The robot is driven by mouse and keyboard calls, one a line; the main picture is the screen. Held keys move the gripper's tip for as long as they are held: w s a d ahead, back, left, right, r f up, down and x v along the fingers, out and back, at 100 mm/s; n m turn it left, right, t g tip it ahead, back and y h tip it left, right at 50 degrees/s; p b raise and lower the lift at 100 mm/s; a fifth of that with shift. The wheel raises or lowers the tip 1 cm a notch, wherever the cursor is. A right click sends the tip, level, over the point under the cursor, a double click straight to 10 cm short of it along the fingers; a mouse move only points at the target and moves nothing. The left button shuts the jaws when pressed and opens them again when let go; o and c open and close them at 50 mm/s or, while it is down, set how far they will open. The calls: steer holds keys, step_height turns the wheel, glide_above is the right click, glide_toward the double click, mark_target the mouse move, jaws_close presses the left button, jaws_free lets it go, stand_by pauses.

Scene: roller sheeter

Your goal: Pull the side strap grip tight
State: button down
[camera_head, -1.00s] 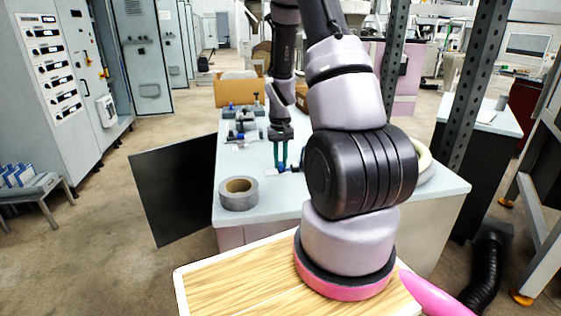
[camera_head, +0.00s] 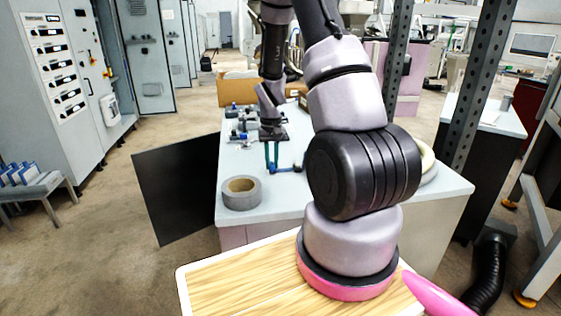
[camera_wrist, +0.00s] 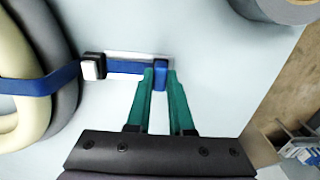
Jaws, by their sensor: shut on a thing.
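A blue strap (camera_wrist: 38,84) runs round a coil of cream and dark grey hose (camera_wrist: 28,55) at the left of the wrist view. It leads to a black-and-white buckle (camera_wrist: 93,66). Beyond the buckle, a length of blue strap ends in an upright blue grip (camera_wrist: 161,84). My gripper's green fingers (camera_wrist: 161,76) stand on both sides of the grip and are shut on it. In the head view my gripper (camera_head: 272,158) is low over the table, with blue strap (camera_head: 290,169) to its right. My arm hides most of the coil there.
A grey tape roll (camera_head: 241,192) lies at the table's near left; its edge also shows in the wrist view (camera_wrist: 278,8). Small clamp-like parts (camera_head: 240,125) and a cardboard box (camera_head: 236,89) are farther back. A dark panel (camera_head: 178,188) stands left of the table (camera_head: 290,205).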

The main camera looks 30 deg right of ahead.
steer(key=c, duration=0.8)
jaws_free()
steer(key=shift+r, duration=0.15)
step_height(320, 180, up, 11)
steer(key=shift+f, duration=0.2)
steer(key=shift+r, duration=0.1)
step_height(320, 180, up, 7)
steer(key=t, duration=0.1)
glide_above(272, 163)
steer(key=s+a, duration=0.2)
steer(key=s+a+r+t, duration=0.25)
steer(key=s+r, duration=0.25)
steer(key=r, duration=0.4)
steer(key=s+a+r+t+y, duration=0.1)
steer(key=s+a+r+t, duration=0.1)
steer(key=s+r, duration=0.2)
steer(key=s+a+r+m+t+y, duration=0.1)
steer(key=s+a+r, duration=0.2)
steer(key=s, duration=0.6)
step_height(272, 163, up, 2)
steer(key=shift+s+a+r+t, duration=0.1)
steer(key=shift+s+a+t, duration=0.05)
steer(key=shift+s+t, duration=0.25)
